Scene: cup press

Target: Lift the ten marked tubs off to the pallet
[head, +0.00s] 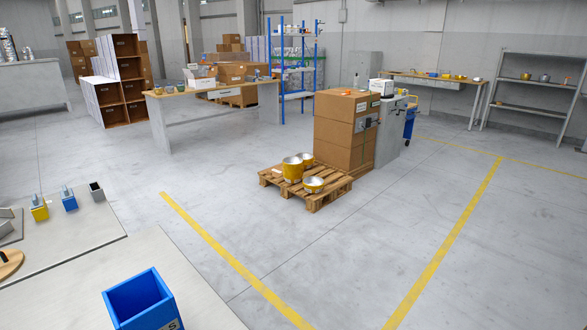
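A wooden pallet (316,205) stands on the floor near the middle of the head view. Small tubs or bowls also sit on the far wooden-topped bench (225,89) and on the back right bench (435,80), too small to tell apart. My gripper is not in view.
Stacked cardboard boxes (338,145) rise behind the tubs. A blue open bin (142,308) stands on the near grey bench (75,295). Small yellow (39,212) and blue (70,203) containers stand at left.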

